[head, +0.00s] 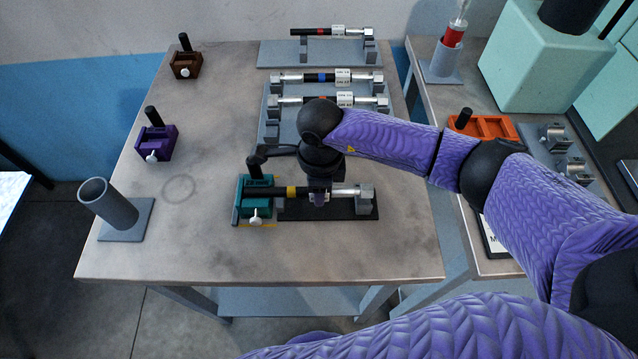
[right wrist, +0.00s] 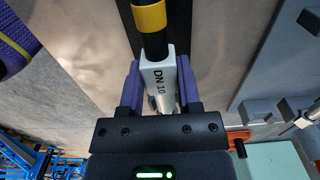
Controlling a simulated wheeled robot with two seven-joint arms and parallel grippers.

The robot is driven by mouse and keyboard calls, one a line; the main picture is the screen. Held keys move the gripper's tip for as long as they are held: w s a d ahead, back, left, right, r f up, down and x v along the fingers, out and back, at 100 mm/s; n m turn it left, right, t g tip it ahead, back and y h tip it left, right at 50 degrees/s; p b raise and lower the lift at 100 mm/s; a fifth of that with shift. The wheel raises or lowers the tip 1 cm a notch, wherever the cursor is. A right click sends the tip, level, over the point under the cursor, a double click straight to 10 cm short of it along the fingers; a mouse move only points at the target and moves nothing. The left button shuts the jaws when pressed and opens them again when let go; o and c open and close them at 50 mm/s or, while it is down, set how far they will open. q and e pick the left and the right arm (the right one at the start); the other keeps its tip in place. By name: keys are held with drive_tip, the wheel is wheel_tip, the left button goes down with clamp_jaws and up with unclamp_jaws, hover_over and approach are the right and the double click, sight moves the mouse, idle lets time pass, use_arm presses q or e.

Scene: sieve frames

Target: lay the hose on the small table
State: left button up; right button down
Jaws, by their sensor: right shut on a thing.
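The hose (head: 300,193) is black with a yellow band, a white sleeve and a metal end. In the right wrist view the fingers (right wrist: 158,82) flank the white sleeve, marked DN 10. I cannot tell whether the hose still touches its supports. My left gripper is not in view.
Several similar hoses (head: 318,78) lie on grey racks at the back. A brown block (head: 185,65), a purple block (head: 154,143) and a grey tube stand (head: 108,204) are on the left. The table's front left is clear.

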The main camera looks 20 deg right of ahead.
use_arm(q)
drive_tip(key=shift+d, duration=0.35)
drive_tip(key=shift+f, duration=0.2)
use_arm(e)
drive_tip(key=shift+f, duration=0.2)
use_arm(q)
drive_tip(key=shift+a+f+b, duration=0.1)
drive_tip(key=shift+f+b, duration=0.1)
drive_tip(key=shift+b, duration=0.2)
use_arm(e)
drive_tip(key=shift+f, duration=0.15)
drive_tip(key=shift+f, duration=0.2)
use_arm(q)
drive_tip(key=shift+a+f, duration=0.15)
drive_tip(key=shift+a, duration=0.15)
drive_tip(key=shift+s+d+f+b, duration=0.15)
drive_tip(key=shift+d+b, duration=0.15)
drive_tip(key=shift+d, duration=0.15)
use_arm(e)
drive_tip(key=shift+w+a, duration=0.1)
drive_tip(key=shift+a, duration=0.2)
drive_tip(key=shift+a, duration=0.2)
